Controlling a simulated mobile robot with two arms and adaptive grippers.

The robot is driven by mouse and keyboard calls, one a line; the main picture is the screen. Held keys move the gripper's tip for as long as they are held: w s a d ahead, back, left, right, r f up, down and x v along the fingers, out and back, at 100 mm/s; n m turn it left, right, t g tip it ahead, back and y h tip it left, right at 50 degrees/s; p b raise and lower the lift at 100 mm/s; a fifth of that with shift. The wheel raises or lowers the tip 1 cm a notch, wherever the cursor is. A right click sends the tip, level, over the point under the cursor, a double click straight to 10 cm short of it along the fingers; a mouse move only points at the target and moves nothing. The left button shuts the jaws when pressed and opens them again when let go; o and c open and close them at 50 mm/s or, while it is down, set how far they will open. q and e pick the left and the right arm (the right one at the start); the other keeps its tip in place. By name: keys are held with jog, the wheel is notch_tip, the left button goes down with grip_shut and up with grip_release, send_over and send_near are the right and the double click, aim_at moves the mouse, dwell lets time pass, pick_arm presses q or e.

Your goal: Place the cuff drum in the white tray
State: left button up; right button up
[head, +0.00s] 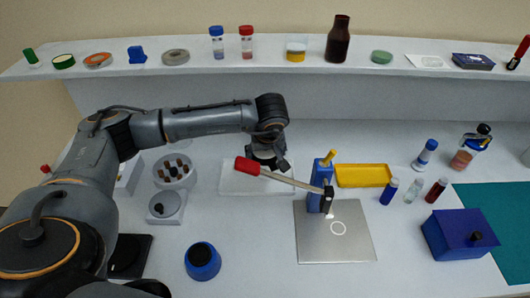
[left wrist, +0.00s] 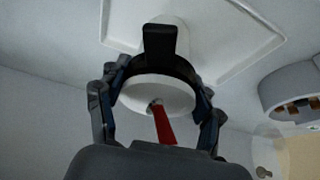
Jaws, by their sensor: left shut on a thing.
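The white tray (head: 232,180) lies flat on the bench, left of the blue stand; its rim also shows in the left wrist view (left wrist: 236,76). My left gripper (head: 270,163) points down over the tray's right part. In the left wrist view, its dark fingers (left wrist: 158,100) close around a white round body, which I take as the cuff drum (left wrist: 140,92). The drum appears over the tray; whether it touches the floor cannot be told. A red piece with a metal tip (left wrist: 163,125) shows in front of the drum. My right gripper is not in view.
A red-handled rod (head: 247,165) leans from the blue stand (head: 318,190) close by my left gripper. A round holder (head: 173,170) stands to the left.

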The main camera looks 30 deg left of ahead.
pick_arm(q)
jog(key=shift+f, duration=0.3)
jog(key=o, duration=1.4)
jog(key=shift+r, duration=0.15)
jog(key=shift+r, duration=0.2)
jog(key=b+v, duration=0.2)
jog(key=v, duration=0.9)
jog(key=shift+s+d+r+b, duration=0.1)
jog(key=shift+d+r+b, duration=0.05)
jog(key=shift+r+b, duration=0.2)
